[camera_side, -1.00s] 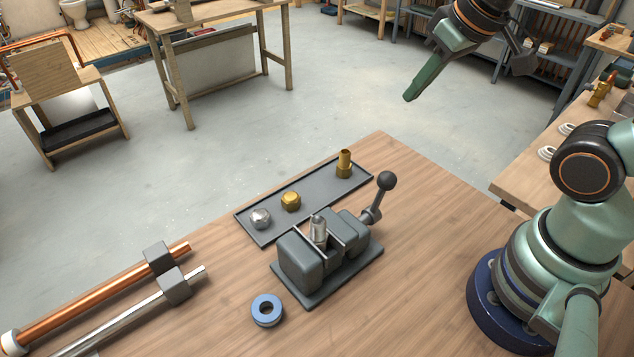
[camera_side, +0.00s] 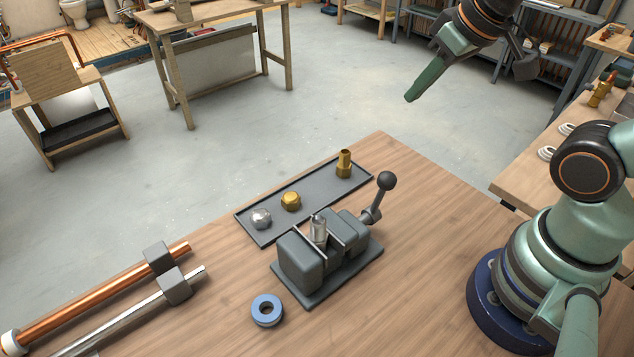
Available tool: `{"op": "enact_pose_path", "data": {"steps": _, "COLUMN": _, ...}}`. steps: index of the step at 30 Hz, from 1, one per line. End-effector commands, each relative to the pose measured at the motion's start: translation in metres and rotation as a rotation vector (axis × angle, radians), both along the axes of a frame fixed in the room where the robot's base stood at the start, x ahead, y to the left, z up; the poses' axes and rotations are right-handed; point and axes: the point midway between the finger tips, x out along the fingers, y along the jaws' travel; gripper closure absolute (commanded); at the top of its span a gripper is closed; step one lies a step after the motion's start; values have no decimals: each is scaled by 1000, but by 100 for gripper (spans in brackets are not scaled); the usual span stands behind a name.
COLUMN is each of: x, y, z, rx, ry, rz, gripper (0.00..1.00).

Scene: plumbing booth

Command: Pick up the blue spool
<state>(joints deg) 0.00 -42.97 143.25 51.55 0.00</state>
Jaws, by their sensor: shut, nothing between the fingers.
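My gripper (camera_side: 411,97) is shut and empty, high up at the top right of the view. It is well apart from the spool and points down to the left.
The grey vise (camera_side: 299,262) grips a silver fitting (camera_side: 318,230); its ball-ended lever (camera_side: 388,181) stands up. A tray (camera_side: 325,193) behind holds a silver nut, a brass nut and a brass fitting. Copper and steel pipes (camera_side: 95,290) lie in grey blocks at left.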

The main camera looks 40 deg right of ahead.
Motion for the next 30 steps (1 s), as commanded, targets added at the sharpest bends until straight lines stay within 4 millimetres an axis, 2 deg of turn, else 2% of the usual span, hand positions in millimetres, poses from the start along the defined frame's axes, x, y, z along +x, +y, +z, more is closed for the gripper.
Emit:
{"op": "enact_pose_path", "data": {"steps": 4, "x": 0, "y": 0, "z": 0, "rx": 0, "ry": 0, "rz": 0, "gripper": 100}}
{"op": "enact_pose_path", "data": {"steps": 5, "x": 0, "y": 0, "z": 0, "rx": 0, "ry": 0, "rz": 0, "gripper": 96}}
{"op": "enact_pose_path", "data": {"steps": 6, "x": 0, "y": 0, "z": 0, "rx": 0, "ry": 0, "rz": 0, "gripper": 81}}
{"op": "enact_pose_path", "data": {"steps": 8, "x": 0, "y": 0, "z": 0, "rx": 0, "ry": 0, "rz": 0, "gripper": 58}}
{"op": "enact_pose_path", "data": {"steps": 12, "x": 0, "y": 0, "z": 0, "rx": 0, "ry": 0, "rz": 0, "gripper": 4}}
{"op": "enact_pose_path", "data": {"steps": 23, "x": 2, "y": 4, "z": 0, "rx": -4, "ry": 6, "rz": 20, "gripper": 4}}
{"op": "enact_pose_path", "data": {"steps": 26, "x": 8, "y": 17, "z": -1, "rx": -20, "ry": 33, "rz": 94, "gripper": 4}}
{"op": "enact_pose_path", "data": {"steps": 30, "x": 22, "y": 57, "z": -6, "rx": -66, "ry": 99, "rz": 303, "gripper": 4}}
